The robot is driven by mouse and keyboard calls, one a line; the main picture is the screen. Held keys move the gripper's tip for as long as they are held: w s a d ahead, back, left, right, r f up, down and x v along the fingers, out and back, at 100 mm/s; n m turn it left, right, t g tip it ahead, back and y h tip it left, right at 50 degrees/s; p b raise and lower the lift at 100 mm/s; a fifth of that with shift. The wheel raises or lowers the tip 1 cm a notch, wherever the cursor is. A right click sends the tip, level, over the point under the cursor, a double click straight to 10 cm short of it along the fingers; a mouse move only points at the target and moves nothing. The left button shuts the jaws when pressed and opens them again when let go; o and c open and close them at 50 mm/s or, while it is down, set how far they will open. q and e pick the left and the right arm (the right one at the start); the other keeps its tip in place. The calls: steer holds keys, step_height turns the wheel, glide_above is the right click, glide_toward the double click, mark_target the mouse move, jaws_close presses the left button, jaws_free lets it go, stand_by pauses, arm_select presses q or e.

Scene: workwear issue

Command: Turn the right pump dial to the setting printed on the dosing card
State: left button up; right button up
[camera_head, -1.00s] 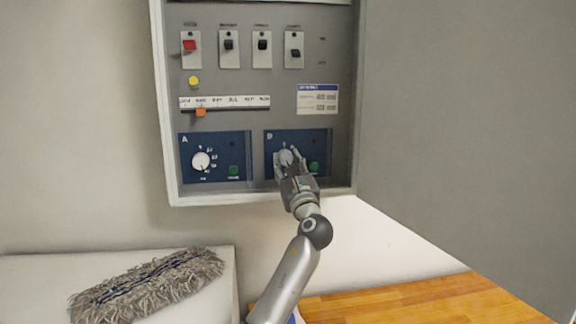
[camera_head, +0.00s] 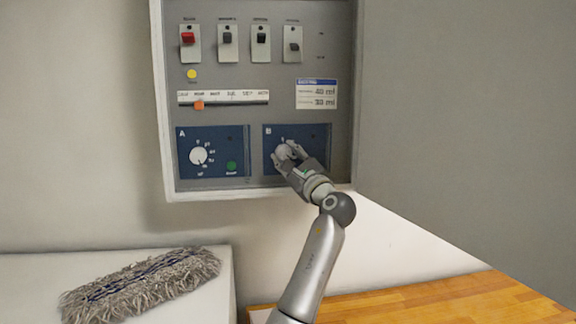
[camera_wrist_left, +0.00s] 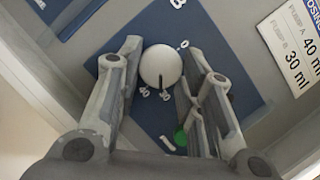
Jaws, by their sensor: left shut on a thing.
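The right pump dial (camera_head: 285,152), a white round knob, sits on the blue panel marked B (camera_head: 321,143). In the left wrist view the dial (camera_wrist_left: 160,66) has a dark pointer line toward the picture's bottom, near two small printed numbers that I cannot read surely. My left gripper (camera_head: 288,155) is shut on the dial, one finger on each side, as the left wrist view (camera_wrist_left: 160,72) shows. The dosing card (camera_head: 316,94) is above panel B. In the left wrist view the card (camera_wrist_left: 300,45) reads pump A 40 ml, pump B 30 ml. My right gripper is out of view.
Panel A with its own white dial (camera_head: 198,155) is left of panel B. A green button (camera_wrist_left: 181,138) lies close to a finger. Switches (camera_head: 228,42) and an orange slider (camera_head: 199,105) are above. The open cabinet door (camera_head: 460,130) blocks the right. A shaggy mop pad (camera_head: 140,286) lies lower left.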

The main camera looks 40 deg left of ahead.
arm_select(q)
steer(key=shift+n, duration=0.8)
steer(key=shift+n+g, duration=0.3)
steer(key=shift+g, duration=0.1)
steer(key=o, duration=1)
steer(key=shift+c, duration=0.2)
steer(key=shift+o, duration=0.4)
steer(key=shift+r, duration=0.1)
steer(key=shift+d, duration=0.1)
steer(key=v, duration=0.7)
steer(key=shift+d, duration=0.25)
